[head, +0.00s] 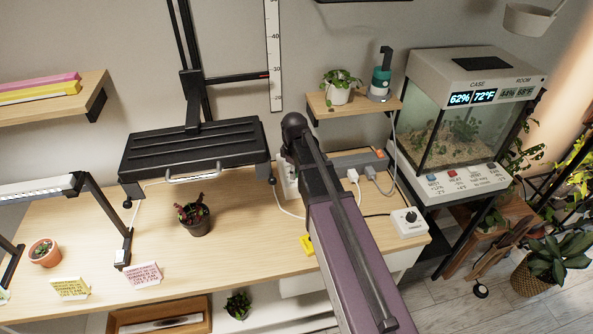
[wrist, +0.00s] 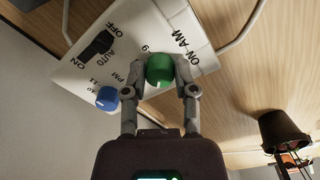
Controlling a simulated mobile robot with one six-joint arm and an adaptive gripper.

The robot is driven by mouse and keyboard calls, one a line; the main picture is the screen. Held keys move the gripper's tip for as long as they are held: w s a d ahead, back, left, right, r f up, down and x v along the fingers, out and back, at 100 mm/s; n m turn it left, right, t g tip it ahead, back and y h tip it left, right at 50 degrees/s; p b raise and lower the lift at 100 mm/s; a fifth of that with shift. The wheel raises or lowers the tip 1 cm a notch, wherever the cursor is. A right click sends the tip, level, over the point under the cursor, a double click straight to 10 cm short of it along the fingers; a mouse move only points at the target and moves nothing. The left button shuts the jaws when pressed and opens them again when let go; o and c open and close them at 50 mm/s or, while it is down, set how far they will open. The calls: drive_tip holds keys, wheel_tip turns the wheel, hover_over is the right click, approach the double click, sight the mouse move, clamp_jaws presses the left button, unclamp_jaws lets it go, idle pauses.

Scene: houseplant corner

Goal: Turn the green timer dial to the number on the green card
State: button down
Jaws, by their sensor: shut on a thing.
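The green timer dial (wrist: 158,71) is a round knob on a white timer box (wrist: 82,66) in the wrist view. My gripper (wrist: 162,66) is shut on the dial, one finger on each side. The box carries a black ON/AUTO/OFF switch (wrist: 97,45) and a blue dial (wrist: 107,98). Some printed numbers round the green dial are covered by the dial and fingers. In the head view my arm hides the gripper and most of the white box (head: 287,182). A pale green card (head: 3,296) is cut off at the left edge; its number cannot be read.
A yellow card (head: 70,288) and pink card (head: 142,275) stand at the desk's front. A dark potted plant (head: 195,222) stands mid-desk, under a black lamp (head: 190,148). A power strip (head: 358,160), cables and a white dial box (head: 408,222) lie right. A terrarium (head: 460,120) stands beyond.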

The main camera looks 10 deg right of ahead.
drive_tip(key=shift+w+a+m, duration=0.1)
drive_tip(key=shift+a+m, duration=0.05)
drive_tip(key=shift+m, duration=0.15)
idle(0.4)
drive_tip(key=shift+m, duration=0.3)
drive_tip(key=m, duration=0.7)
drive_tip(key=shift+w+m, duration=0.1)
drive_tip(key=shift+m, duration=0.2)
idle(0.4)
